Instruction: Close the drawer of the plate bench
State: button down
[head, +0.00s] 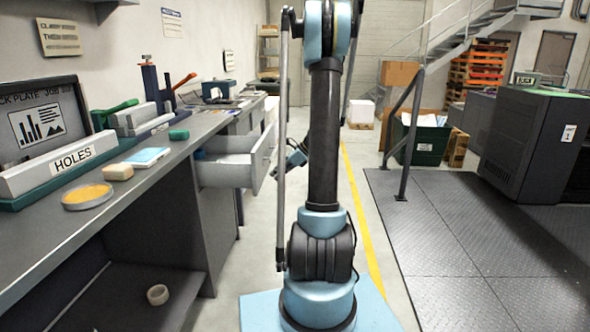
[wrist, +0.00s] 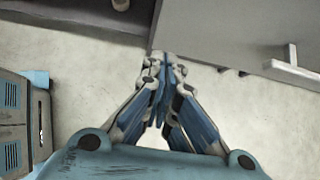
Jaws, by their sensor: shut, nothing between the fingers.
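The plate bench (head: 133,180) runs along the left in the head view. Its grey drawer (head: 225,173) is pulled out to the right of the bench, and its pale inside shows. My gripper (head: 293,160) is just to the right of the drawer front in the head view, partly hidden behind my arm. In the wrist view my gripper (wrist: 163,62) has its fingers together with nothing between them. A grey panel (wrist: 225,25) with a pale bar at its lower right fills the top right there; I cannot tell for sure that it is the drawer. Contact cannot be told.
On the bench top are a HOLES box (head: 60,165), a yellow round tin (head: 87,196), a sponge (head: 118,172) and a green-handled tool (head: 115,108). A tape roll (head: 157,294) lies on the lower shelf. The floor along the yellow line (head: 362,215) is clear. Stair rails stand at right.

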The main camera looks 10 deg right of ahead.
aim_at(257, 183)
jog(key=shift+w+a+f, duration=0.15)
jog(key=shift+w+a, duration=0.1)
jog(key=shift+a, duration=0.55)
jog(key=shift+w+a+f, duration=0.2)
jog(key=shift+w+a, duration=0.05)
jog(key=shift+a, duration=0.5)
jog(key=shift+w+a+f, duration=0.15)
jog(key=shift+w+a, duration=0.1)
jog(key=shift+a, duration=0.55)
